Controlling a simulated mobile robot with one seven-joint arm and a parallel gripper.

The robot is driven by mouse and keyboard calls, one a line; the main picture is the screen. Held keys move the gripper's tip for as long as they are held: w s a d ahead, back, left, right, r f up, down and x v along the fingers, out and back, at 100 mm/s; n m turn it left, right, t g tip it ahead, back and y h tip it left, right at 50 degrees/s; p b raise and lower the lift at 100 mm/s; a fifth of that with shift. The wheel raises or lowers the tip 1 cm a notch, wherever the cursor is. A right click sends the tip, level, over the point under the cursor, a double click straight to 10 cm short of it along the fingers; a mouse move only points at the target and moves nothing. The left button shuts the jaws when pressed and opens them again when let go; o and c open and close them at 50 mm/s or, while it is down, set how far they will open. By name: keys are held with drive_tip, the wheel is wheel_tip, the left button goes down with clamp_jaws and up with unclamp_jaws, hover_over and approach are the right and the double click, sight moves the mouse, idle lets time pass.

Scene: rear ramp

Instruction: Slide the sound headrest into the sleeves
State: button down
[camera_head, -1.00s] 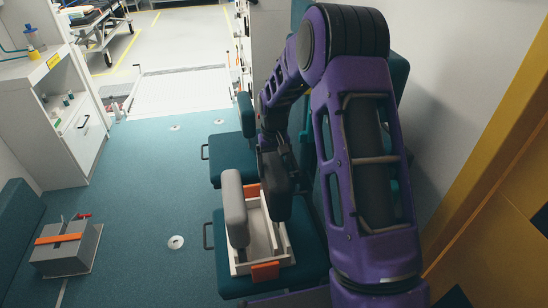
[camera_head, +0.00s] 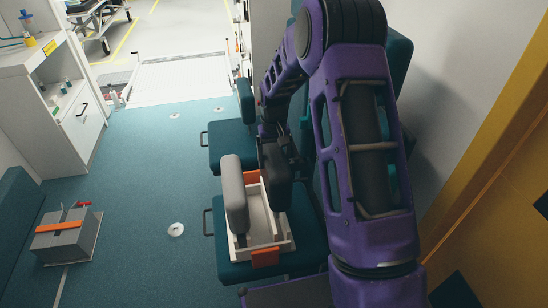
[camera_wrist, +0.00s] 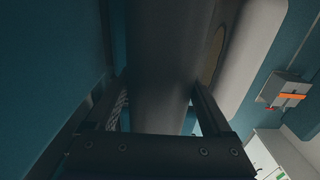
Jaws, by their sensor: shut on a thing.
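A dark headrest (camera_head: 277,174) is in my gripper (camera_head: 270,138), over the right side of an open white tray (camera_head: 290,245). In the wrist view my gripper (camera_wrist: 160,108) is shut, with its two fingers on either side of the dark pad (camera_wrist: 160,55). A light grey headrest (camera_head: 235,190) stands upright at the tray's left side. In the wrist view this grey pad (camera_wrist: 250,45) lies close behind the held one and shows a tan patch. I cannot tell whether the held headrest is clear of the tray. I cannot make out the sleeves.
The tray has orange end handles (camera_head: 265,257) and sits on a teal seat (camera_head: 232,268). Another teal seat (camera_head: 230,150) is beyond. A grey box (camera_head: 66,238) with an orange strap is on the floor at left. White cabinets (camera_head: 60,120) line the left.

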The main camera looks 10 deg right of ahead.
drive_tip(key=shift+f+b, duration=2.35)
drive_tip(key=shift+f, duration=1.5)
unclamp_jaws()
